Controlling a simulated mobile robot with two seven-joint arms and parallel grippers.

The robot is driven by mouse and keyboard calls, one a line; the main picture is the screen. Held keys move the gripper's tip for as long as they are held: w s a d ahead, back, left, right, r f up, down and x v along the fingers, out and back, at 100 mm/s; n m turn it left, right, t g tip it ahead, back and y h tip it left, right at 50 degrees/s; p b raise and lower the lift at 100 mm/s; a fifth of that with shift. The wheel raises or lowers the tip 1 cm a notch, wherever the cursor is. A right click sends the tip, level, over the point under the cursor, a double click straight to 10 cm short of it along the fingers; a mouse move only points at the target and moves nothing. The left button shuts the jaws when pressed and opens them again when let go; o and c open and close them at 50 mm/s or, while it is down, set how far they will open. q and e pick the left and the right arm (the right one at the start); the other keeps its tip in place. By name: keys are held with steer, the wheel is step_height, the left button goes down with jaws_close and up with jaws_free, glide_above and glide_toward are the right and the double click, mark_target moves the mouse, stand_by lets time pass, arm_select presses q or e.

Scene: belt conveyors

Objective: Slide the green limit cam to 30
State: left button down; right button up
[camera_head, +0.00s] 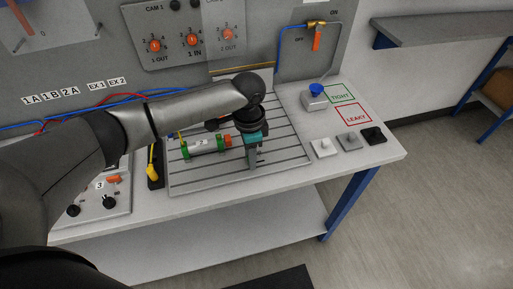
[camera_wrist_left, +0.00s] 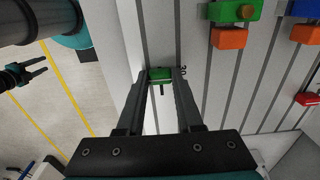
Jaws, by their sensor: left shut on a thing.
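The green limit cam (camera_wrist_left: 160,75) is a small green block on the slotted grey plate (camera_wrist_left: 185,30) in the left wrist view. My left gripper (camera_wrist_left: 160,84) is shut on it, one dark finger at each side. In the head view my left gripper (camera_head: 252,166) points down onto the front right part of the slotted plate, and it hides the cam there.
A clear cylinder with green ends (camera_head: 205,147) and an orange tip lies on the plate, left of my left gripper. White, grey and black blocks (camera_head: 348,141) stand at the table's right. A blue-topped button (camera_head: 315,95) is behind them. A yellow-handled tool (camera_head: 152,165) is left of the plate.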

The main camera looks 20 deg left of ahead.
arm_select(q)
steer(key=shift+a, duration=0.25)
steer(key=c, duration=0.6)
jaws_free()
steer(key=shift+s, duration=0.1)
steer(key=shift+o, duration=0.2)
step_height(320, 180, up, 15)
steer(key=p, duration=0.2)
steer(key=shift+r, duration=0.15)
steer(key=shift+d, duration=0.1)
